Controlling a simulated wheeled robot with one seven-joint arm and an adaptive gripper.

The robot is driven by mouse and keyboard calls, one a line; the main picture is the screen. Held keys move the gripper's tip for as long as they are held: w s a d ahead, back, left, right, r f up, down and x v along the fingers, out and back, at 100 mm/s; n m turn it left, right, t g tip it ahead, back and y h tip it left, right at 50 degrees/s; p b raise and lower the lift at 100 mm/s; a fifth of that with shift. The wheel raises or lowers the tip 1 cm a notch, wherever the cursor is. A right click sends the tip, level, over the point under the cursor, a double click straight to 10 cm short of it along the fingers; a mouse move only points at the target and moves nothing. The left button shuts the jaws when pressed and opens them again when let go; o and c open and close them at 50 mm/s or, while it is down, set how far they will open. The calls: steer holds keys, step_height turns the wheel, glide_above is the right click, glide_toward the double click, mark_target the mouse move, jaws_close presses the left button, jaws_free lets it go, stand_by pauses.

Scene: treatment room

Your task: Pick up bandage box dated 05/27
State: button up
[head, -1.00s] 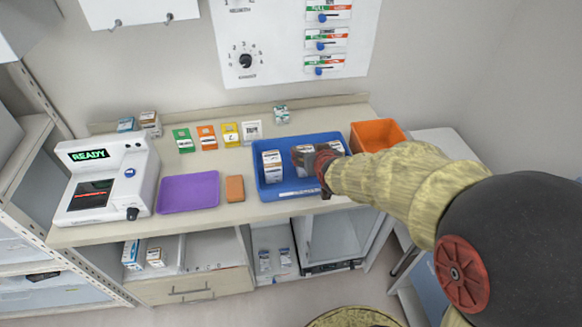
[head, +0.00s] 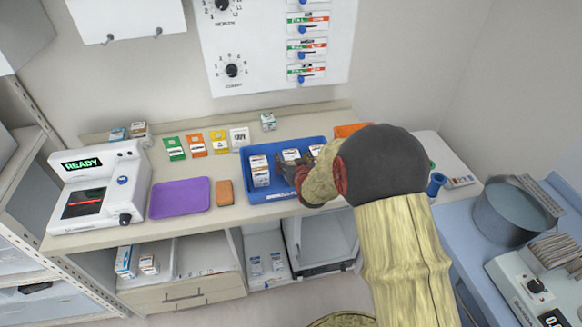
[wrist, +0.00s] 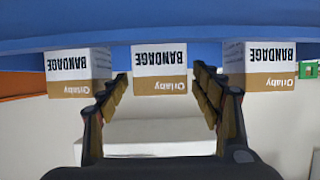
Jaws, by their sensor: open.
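Three white-and-tan bandage boxes stand in a row in a blue tray (head: 272,193) on the counter. In the head view they are the left box (head: 260,170), the middle box (head: 291,155) and the right box (head: 316,150). My gripper (head: 287,172) is at the tray, in front of the middle box and partly hidden by my arm. In the wrist view the open fingers (wrist: 160,105) point at the middle box (wrist: 160,70), which lies between and beyond the fingertips. The other two boxes (wrist: 78,72) and (wrist: 270,66) flank it. No date is readable on any box.
Left of the tray are an orange-brown block (head: 225,192), a purple tray (head: 180,197) and a white device reading READY (head: 98,188). Small colored boxes (head: 196,144) stand behind. An orange bin (head: 350,130) is to the right, partly hidden by my arm.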

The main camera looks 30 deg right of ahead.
steer(key=shift+w+d+f, duration=0.1)
steer(key=shift+w+f, duration=0.1)
steer(key=shift+w, duration=0.35)
steer(key=shift+c, duration=0.3)
steer(key=c, duration=1.1)
steer(key=shift+c, duration=0.7)
steer(key=shift+r, duration=0.1)
